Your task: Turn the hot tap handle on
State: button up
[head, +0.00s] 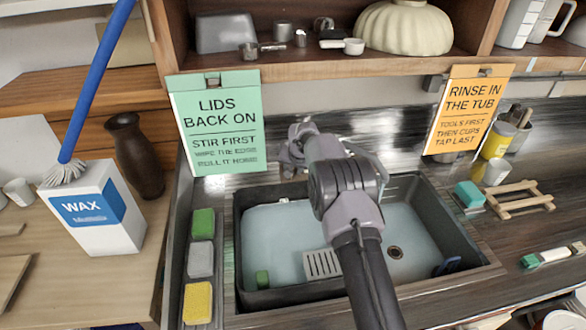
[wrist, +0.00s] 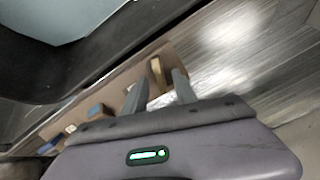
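No hot tap handle can be made out for sure; my arm covers the back edge of the sink in the head view. The dark sink (head: 262,303) holds pale blue water or lining, and its rim also shows in the wrist view (wrist: 88,86). My gripper (wrist: 160,77) is at the back of the sink in the head view, where its fingers are hard to make out. In the wrist view its two grey fingers are apart with nothing visibly held. A small tan piece (wrist: 157,72) shows just beyond the gap; I cannot tell what it is.
A green sign (head: 218,120) and an orange sign (head: 468,110) hang behind the sink below a shelf (head: 340,62). A sponge tray (head: 188,262) lies left of the sink. A teal block (head: 468,193) and wooden rack (head: 520,199) stand right. A wax box (head: 95,215) stands far left.

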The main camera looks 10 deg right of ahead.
jog(key=shift+r, duration=0.1)
jog(key=p+v, duration=0.2)
jog(key=v, duration=1.5)
jog(key=shift+s+r, duration=0.1)
jog(key=s+a+r+b, duration=0.1)
jog(key=s+r+b, duration=0.25)
jog(key=s, duration=0.85)
jog(key=s+a+r+b, duration=0.1)
jog(key=s+r+b, duration=0.3)
jog(key=s, duration=0.8)
jog(key=s+a+f+b, duration=0.1)
jog(key=s+f, duration=0.1)
jog(key=s, duration=0.8)
jog(key=s+a+f+y+b, duration=0.1)
jog(key=s+f, duration=0.2)
jog(key=s, duration=0.7)
jog(key=shift+a+f+m+y+b, duration=0.2)
jog(key=shift+f+m+y+b, duration=0.1)
jog(key=shift+f+b, duration=0.05)
